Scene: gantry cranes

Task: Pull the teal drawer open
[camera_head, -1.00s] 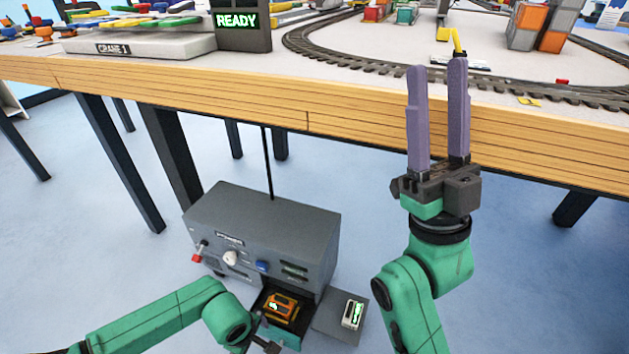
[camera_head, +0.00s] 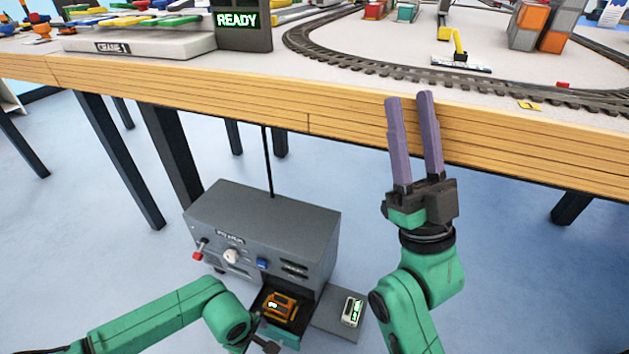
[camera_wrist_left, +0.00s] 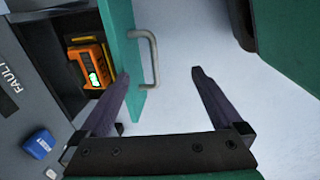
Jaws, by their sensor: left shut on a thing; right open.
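The teal drawer (camera_head: 285,340) sticks out of the front of the grey cabinet (camera_head: 265,225). It stands open, with an orange device (camera_head: 280,306) inside. In the left wrist view, the teal drawer front (camera_wrist_left: 122,45) carries a grey bar handle (camera_wrist_left: 154,58). My right gripper (camera_head: 408,97) is open and empty, in front of the wooden table edge.
The wooden table (camera_head: 300,105) with train track (camera_head: 380,75) spans the background. Beside the drawer, a grey plate (camera_head: 327,318) holds a small white device (camera_head: 352,312). The cabinet has a red lever (camera_head: 197,256), a white knob (camera_head: 231,256) and a blue button (camera_head: 262,263).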

